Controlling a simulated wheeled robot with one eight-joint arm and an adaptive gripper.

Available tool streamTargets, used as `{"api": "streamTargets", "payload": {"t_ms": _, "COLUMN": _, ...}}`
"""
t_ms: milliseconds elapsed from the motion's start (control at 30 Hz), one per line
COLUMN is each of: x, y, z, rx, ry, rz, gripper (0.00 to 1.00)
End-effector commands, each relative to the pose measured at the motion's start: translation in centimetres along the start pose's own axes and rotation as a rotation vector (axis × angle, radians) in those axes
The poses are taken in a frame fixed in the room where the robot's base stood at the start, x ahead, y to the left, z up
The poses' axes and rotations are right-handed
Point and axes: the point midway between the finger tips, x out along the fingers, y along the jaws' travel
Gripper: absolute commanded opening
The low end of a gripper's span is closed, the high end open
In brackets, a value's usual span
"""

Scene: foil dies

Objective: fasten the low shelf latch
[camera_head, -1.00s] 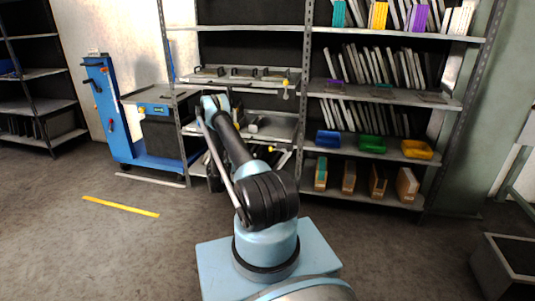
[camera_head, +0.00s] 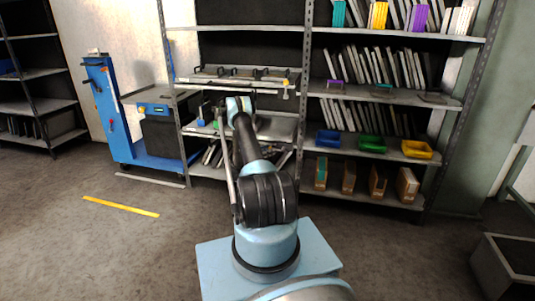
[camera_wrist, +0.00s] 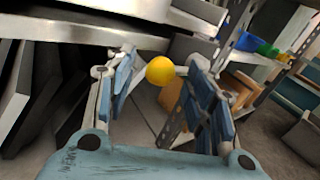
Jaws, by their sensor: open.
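A round yellow knob (camera_wrist: 160,71), which looks like the low shelf latch's handle, shows in the wrist view below and beside a grey shelf edge. My gripper (camera_wrist: 160,60) is open, with one blue-padded finger on each side of the knob in the picture. The knob seems to lie ahead of or between the fingertips; contact is not visible. In the head view my arm reaches to the low pull-out shelf (camera_head: 275,127), and the gripper and low knob are hidden there. Whether the latch is fastened cannot be seen.
Above is a tray shelf (camera_head: 225,79) with its own small yellow knob (camera_head: 286,96). A blue cart (camera_head: 108,110) stands left of the rack. Blue (camera_head: 328,139), green (camera_head: 372,144) and yellow (camera_head: 417,149) bins sit on the right shelves.

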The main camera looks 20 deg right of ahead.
Motion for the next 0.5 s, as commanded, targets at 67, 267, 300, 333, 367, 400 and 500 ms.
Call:
{"api": "streamTargets", "payload": {"t_ms": 67, "x": 0.41, "y": 0.01, "z": 0.01, "rx": 0.000, "ry": 0.000, "rz": 0.000, "gripper": 0.50}}
{"api": "streamTargets", "payload": {"t_ms": 267, "x": 0.64, "y": 0.05, "z": 0.03, "rx": 0.000, "ry": 0.000, "rz": 0.001, "gripper": 0.50}}
{"api": "streamTargets", "payload": {"t_ms": 300, "x": 0.64, "y": 0.04, "z": 0.03, "rx": 0.000, "ry": 0.000, "rz": 0.001, "gripper": 0.50}}
{"api": "streamTargets", "payload": {"t_ms": 333, "x": 0.63, "y": 0.04, "z": 0.02, "rx": 0.000, "ry": 0.000, "rz": 0.001, "gripper": 0.50}}
{"api": "streamTargets", "payload": {"t_ms": 367, "x": 0.63, "y": 0.04, "z": 0.02, "rx": 0.000, "ry": 0.000, "rz": 0.001, "gripper": 0.50}}
{"api": "streamTargets", "payload": {"t_ms": 400, "x": 0.63, "y": 0.04, "z": 0.02, "rx": 0.000, "ry": 0.000, "rz": 0.001, "gripper": 0.47}}
{"api": "streamTargets", "payload": {"t_ms": 500, "x": 0.62, "y": 0.04, "z": 0.02, "rx": 0.000, "ry": 0.000, "rz": 0.001, "gripper": 0.25}}
